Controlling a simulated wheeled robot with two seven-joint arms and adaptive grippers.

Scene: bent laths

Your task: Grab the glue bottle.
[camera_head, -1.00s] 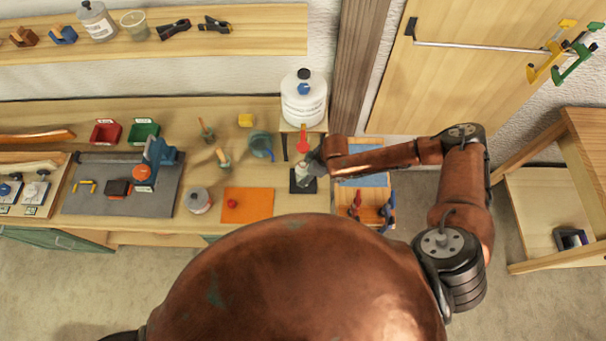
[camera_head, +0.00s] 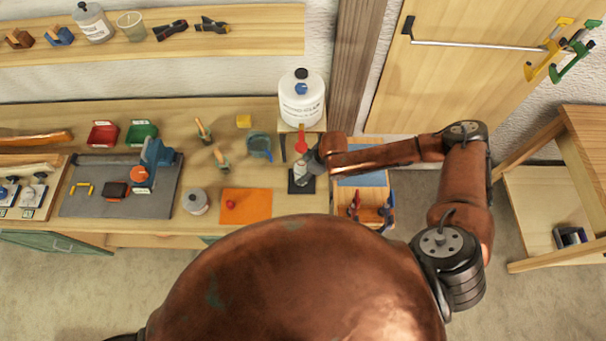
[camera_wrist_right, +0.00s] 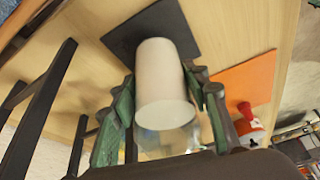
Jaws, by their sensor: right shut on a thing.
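The glue bottle (camera_head: 300,172), a small pale bottle, stands on a small black mat (camera_head: 300,186) near the right end of the workbench. In the right wrist view it shows as a pale, plain cylinder (camera_wrist_right: 163,85) over the black mat (camera_wrist_right: 120,40). My right gripper (camera_head: 312,163) reaches it from the right. Its green-padded fingers (camera_wrist_right: 160,110) are shut on the bottle, one on each side. The lower part of the bottle is partly hidden in the head view. My left gripper is not in view.
A large white container (camera_head: 302,100) and a red-topped item (camera_head: 301,145) stand just behind the bottle. Clamps (camera_head: 372,210) stand on a low wooden surface to the right.

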